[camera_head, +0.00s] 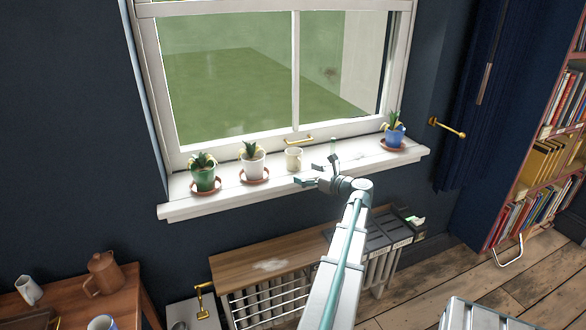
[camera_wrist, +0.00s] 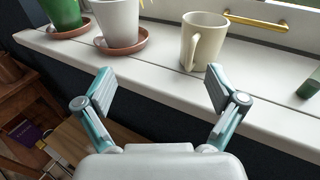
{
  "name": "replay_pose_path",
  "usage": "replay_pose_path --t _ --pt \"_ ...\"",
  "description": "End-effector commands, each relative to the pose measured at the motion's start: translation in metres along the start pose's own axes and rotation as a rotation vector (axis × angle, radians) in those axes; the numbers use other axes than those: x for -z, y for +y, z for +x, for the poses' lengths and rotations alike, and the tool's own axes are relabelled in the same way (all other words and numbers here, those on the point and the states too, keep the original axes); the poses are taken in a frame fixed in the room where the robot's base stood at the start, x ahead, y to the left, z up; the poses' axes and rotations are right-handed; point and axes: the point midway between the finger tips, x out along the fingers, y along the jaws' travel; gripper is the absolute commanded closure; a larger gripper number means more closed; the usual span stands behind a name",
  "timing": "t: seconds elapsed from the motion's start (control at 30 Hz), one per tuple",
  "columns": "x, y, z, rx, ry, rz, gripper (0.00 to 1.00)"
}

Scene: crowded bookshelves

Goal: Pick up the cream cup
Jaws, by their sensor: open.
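The cream cup (camera_head: 293,159) stands upright on the white windowsill (camera_head: 232,197), with plain smooth sides. In the wrist view the cream cup (camera_wrist: 203,42) has its handle on the left, towards the white pot. My gripper (camera_head: 314,172) is just in front and to the right of the cup in the head view. In the wrist view my gripper (camera_wrist: 160,85) has its two fingers spread wide, with nothing between them. The cup is beyond the fingertips, nearer the right finger, and no contact shows.
Left of the cup are a white pot (camera_head: 252,163) and a green pot (camera_head: 203,177), each on a saucer. A blue pot (camera_head: 395,135) stands at the sill's right end. A brass window handle (camera_head: 298,140) is behind the cup. A wooden shelf (camera_head: 262,266) lies below the sill.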

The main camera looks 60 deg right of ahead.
Motion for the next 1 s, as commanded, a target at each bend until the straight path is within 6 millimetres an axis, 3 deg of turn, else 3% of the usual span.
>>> replay_pose_path --t 0.03,0.1,0.23,0.37,0.63,1.0 --pt "0.012 -0.023 -0.001 0.029 -0.018 0.01 0.06" --pt "0.008 -0.041 -0.005 0.061 -0.039 0.022 0.06" --pt "0.002 -0.058 -0.01 0.094 -0.061 0.037 0.06" --pt "-0.002 -0.062 -0.003 0.099 -0.065 0.04 0.06" --pt "-0.005 -0.066 0.035 0.098 -0.064 0.039 0.06" --pt "-0.007 -0.07 0.064 0.098 -0.063 0.038 0.06"
